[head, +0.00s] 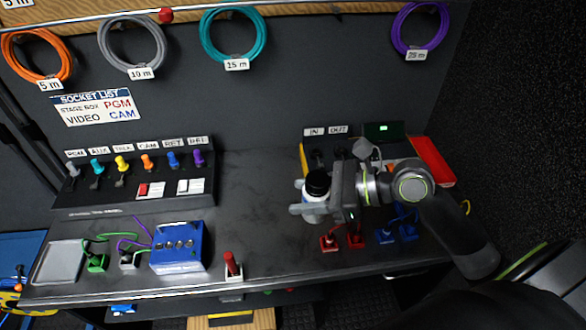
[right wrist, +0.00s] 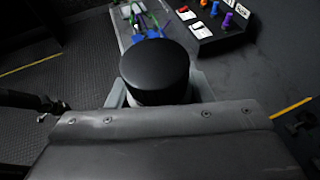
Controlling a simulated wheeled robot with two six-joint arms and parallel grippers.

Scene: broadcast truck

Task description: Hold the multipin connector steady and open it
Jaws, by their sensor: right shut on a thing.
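The multipin connector appears to be the upright cylinder with a black round cap (head: 317,181) and a pale body (head: 313,208). My right gripper (head: 316,200) is shut on its body from the right, above the worktop. In the right wrist view the black cap (right wrist: 154,70) stands up between the fingers, which hide most of the body. The cap sits on the body. My left gripper is in neither view.
The dark worktop (head: 258,190) has a clear middle. A blue box (head: 179,246) with cables stands at left, a red-topped switch (head: 232,265) at the front. Red connectors (head: 342,240) and blue ones (head: 397,230) lie near my right gripper. A socket panel (head: 130,190) stands behind.

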